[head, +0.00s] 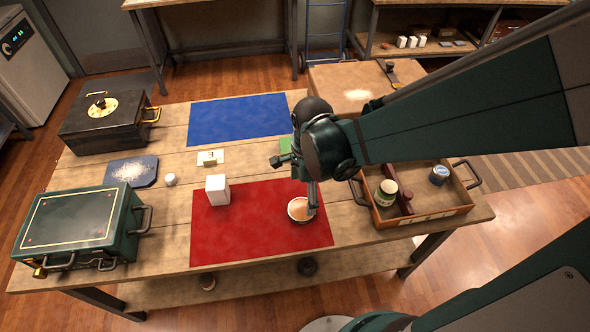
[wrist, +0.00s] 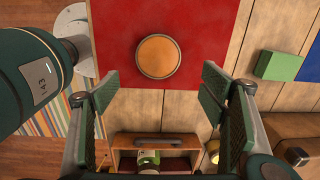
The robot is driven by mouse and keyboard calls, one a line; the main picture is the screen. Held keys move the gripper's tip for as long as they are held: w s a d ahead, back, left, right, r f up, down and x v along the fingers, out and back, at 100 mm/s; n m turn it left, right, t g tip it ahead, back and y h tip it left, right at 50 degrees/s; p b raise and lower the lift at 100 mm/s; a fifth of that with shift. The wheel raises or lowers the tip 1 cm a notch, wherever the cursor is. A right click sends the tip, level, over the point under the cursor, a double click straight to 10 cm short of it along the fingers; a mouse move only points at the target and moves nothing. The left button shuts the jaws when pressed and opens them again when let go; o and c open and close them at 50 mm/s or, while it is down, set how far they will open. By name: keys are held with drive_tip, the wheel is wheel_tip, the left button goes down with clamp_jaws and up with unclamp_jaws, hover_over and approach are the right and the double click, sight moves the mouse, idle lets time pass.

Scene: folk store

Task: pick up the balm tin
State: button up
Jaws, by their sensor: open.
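A low round tin with an orange-brown top and pale rim (head: 299,210), which looks like the balm tin, lies flat on the red mat (head: 240,235) near its right side. In the wrist view the tin (wrist: 158,56) is above the image centre, beyond the gap between the fingers and clear of both. My gripper (head: 313,197) is over the right part of the red mat, close to the tin and partly overlapping its right edge in the head view. In the wrist view my gripper (wrist: 162,108) has its fingers wide apart with nothing between them.
A wooden tray (head: 424,213) with jars stands right of the red mat. A white box (head: 217,190) stands on the mat's left part. A green block (head: 285,145) lies behind my gripper, near the blue mat (head: 235,118). A green case (head: 80,225) stands far left.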

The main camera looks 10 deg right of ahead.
sight(301, 209)
drive_tip(key=shift+s+a+f+m, duration=0.1)
drive_tip(key=shift+a+f+m, duration=0.3)
drive_tip(key=shift+f+m, duration=0.3)
drive_tip(key=shift+f, duration=0.15)
drive_tip(key=shift+f, duration=1.15)
drive_tip(key=shift+a+f+b, duration=0.15)
drive_tip(key=shift+f+b, duration=0.9)
drive_tip(key=shift+f, duration=1.55)
drive_tip(key=shift+c, duration=0.3)
drive_tip(key=c, duration=1.1)
